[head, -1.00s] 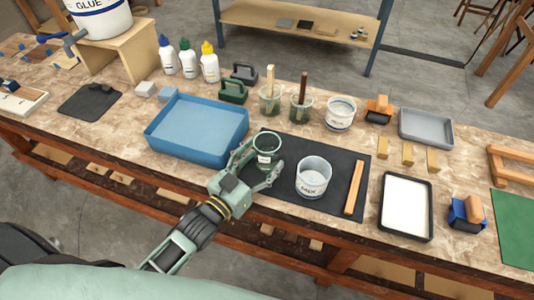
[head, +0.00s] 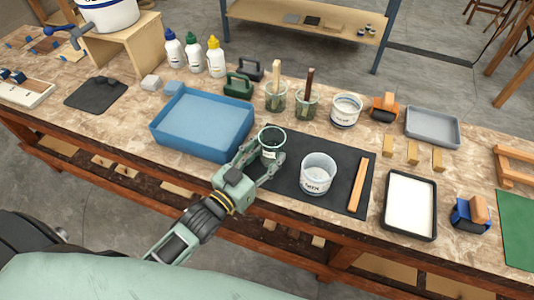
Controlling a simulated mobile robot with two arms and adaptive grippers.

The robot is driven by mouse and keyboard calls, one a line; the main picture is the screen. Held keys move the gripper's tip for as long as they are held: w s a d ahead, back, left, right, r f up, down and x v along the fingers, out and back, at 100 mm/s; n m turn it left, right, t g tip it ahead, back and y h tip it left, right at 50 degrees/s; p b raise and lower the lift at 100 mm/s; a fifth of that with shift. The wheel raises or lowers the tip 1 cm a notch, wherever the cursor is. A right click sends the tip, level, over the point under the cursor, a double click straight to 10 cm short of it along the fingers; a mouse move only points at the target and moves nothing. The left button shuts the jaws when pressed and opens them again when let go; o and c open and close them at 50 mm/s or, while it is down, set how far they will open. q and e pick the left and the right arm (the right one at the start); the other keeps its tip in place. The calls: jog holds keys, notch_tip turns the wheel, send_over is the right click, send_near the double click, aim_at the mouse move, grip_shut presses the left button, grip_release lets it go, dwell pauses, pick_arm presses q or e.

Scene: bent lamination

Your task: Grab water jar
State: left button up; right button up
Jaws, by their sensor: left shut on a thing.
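A small clear jar (head: 271,140) with a dark rim and a white label stands upright at the left end of the black mat (head: 339,199). My left gripper (head: 269,158) is around this jar, with its fingers shut on the jar's sides. I cannot tell whether the jar's base touches the mat. A larger clear tub (head: 318,175) with a printed label stands on the mat to the right of the gripper, apart from it. My right gripper is not in view.
A blue tray (head: 202,124) lies just left of the gripper. Jars with brushes (head: 276,97) and a white tub (head: 346,109) stand behind. A wooden stick (head: 357,184) lies on the mat, and a white-filled tray (head: 409,204) is to the right.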

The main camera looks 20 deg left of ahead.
aim_at(264, 148)
pick_arm(q)
jog(key=shift+r, duration=1.9)
jog(key=s+d+r, duration=0.4)
jog(key=d+r, duration=0.1)
jog(key=d, duration=0.3)
jog(key=shift+r, duration=0.25)
jog(key=shift+s+d+r+b, duration=0.15)
jog(key=shift+s+d+r, duration=0.2)
jog(key=shift+d, duration=0.25)
jog(key=shift+s+d+r+b, duration=0.15)
jog(key=shift+s+d+r, duration=0.1)
jog(key=shift+d+r, duration=0.25)
jog(key=shift+d+f, duration=0.1)
